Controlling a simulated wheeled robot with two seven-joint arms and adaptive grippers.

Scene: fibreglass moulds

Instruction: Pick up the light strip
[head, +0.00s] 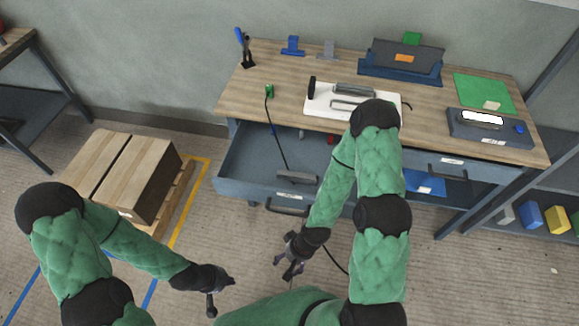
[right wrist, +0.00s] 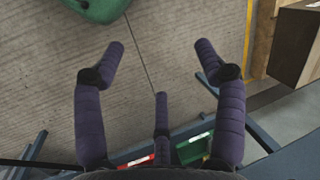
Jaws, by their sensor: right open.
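A bright white strip (head: 482,117) lies on a dark blue-grey base (head: 505,137) at the right end of the bench; it looks like the light strip, but I cannot be sure. My right gripper (head: 290,262) hangs in front of the open drawer, low and far from the strip. In the right wrist view my right gripper (right wrist: 162,65) is open and empty, its fingers spread over the floor. My left gripper (head: 218,292) is low at the left of centre, away from the bench; its finger gap does not show clearly.
The bench drawer (head: 235,165) stands open, with a grey bar (head: 297,178) and a cable in it. A white board (head: 320,100) with grey parts lies on the bench. A blue holder (head: 400,73) stands behind. Wooden boxes (head: 150,180) are on a pallet at left.

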